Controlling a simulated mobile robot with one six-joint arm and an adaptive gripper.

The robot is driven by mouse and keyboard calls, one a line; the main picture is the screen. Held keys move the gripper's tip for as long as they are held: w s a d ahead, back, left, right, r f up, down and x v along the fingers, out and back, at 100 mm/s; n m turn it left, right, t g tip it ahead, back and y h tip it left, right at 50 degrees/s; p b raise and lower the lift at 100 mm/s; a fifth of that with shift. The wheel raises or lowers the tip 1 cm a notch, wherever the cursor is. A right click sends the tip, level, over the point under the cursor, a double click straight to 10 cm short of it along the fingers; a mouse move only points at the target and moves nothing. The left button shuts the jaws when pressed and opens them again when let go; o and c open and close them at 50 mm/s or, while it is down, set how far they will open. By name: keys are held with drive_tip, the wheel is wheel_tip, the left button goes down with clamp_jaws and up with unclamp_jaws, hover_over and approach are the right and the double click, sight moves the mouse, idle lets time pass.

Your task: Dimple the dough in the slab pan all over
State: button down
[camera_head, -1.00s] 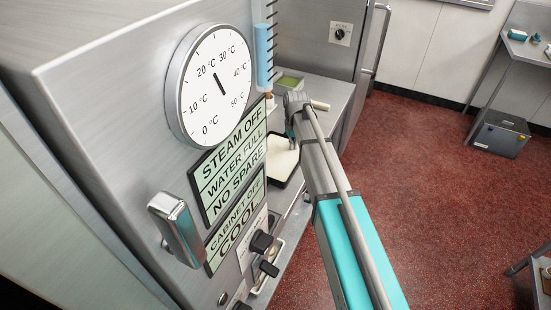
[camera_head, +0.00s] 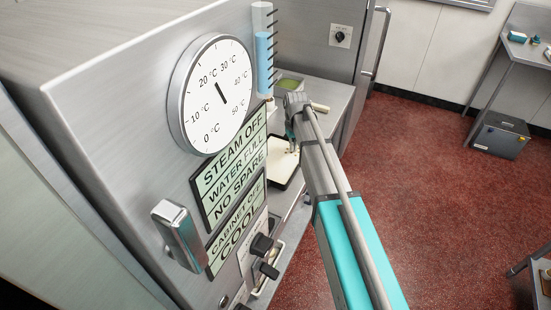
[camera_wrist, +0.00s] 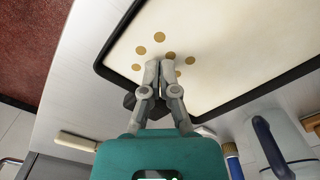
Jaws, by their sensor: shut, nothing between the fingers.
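The slab pan (camera_wrist: 99,66) is a dark, low-rimmed tray on a steel bench. Its pale, flat dough (camera_wrist: 225,45) carries several round tan spots that look like dimples, clustered near one edge in the wrist view. In the head view the dough (camera_head: 283,168) is partly hidden by my arm. My gripper (camera_wrist: 161,66) is shut and empty, with its fingertips over the dough among the spots. I cannot tell whether the tips touch the dough. In the head view my gripper (camera_head: 292,143) points down at the far part of the pan.
A pale-handled tool (camera_wrist: 76,141) lies on the bench beside the pan. A blue-handled brush (camera_wrist: 231,161) and a grey vessel (camera_wrist: 268,140) stand close by. A green-filled container (camera_head: 289,83) sits behind. A steel cabinet with a dial (camera_head: 216,93) blocks the left side.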

sight(286, 162)
drive_tip(key=shift+r+p, duration=0.85)
drive_tip(key=shift+r, duration=0.25)
drive_tip(key=shift+s+a, duration=0.4)
drive_tip(key=shift+s, duration=0.55)
drive_tip(key=shift+s+a, duration=0.4)
drive_tip(key=shift+s, duration=0.55)
drive_tip(key=shift+s+a, duration=0.4)
drive_tip(key=shift+s, duration=0.55)
drive_tip(key=shift+f+b, duration=1.6)
drive_tip(key=shift+r, duration=0.15)
drive_tip(key=shift+r+p, duration=1.5)
drive_tip(key=shift+p, duration=0.1)
